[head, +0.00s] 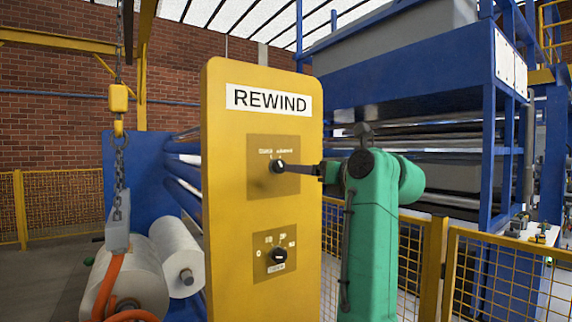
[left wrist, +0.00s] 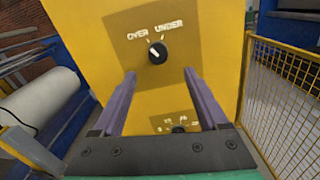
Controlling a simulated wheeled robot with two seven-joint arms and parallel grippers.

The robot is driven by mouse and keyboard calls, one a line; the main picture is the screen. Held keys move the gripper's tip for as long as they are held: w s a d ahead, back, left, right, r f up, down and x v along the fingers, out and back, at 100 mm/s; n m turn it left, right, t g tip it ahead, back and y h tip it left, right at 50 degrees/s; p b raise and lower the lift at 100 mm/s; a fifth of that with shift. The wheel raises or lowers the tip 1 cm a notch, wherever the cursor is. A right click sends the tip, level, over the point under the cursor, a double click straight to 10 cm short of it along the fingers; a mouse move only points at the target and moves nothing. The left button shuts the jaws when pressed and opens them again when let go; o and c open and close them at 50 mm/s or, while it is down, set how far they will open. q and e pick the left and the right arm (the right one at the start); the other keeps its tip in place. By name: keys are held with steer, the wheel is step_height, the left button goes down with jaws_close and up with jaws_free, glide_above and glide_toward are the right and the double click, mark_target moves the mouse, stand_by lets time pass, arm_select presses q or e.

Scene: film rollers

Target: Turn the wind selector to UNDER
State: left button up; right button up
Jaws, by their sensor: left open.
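The wind selector (left wrist: 157,53) is a small round black knob on a tan plate (left wrist: 130,20) marked OVER and UNDER. Its white mark leans up and left, toward OVER. In the head view the selector (head: 278,166) is the upper knob on the yellow REWIND panel (head: 222,200). My left gripper (left wrist: 159,74) is open, its two fingers pointing at the panel with the knob just past and between their tips. In the head view my left gripper (head: 293,168) reaches in from the right side of the panel; whether it touches the knob I cannot tell. My right gripper is not in view.
A second knob (head: 278,255) sits on a lower plate of the panel. White rolls (head: 178,250) and a hanging chain hoist (head: 119,100) stand left of the panel. A yellow mesh fence (head: 500,270) runs along the right.

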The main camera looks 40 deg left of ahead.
mark_target(282, 166)
arm_select(q)
steer(key=p+x, duration=0.1)
steer(key=x, duration=0.1)
steer(key=p+x, duration=0.1)
steer(key=x, duration=0.2)
steer(key=p+x, duration=0.1)
steer(key=x, duration=0.2)
steer(key=shift+s+r, duration=0.3)
steer(key=shift+w+a+f, duration=0.25)
steer(key=shift+a, duration=0.1)
steer(key=shift+d, duration=0.1)
jaws_close()
steer(key=shift+m, duration=0.5)
steer(key=m, duration=0.5)
steer(key=shift+r+m, duration=0.1)
steer(key=shift+m, duration=0.2)
steer(key=m, duration=0.5)
steer(key=shift+m, duration=0.3)
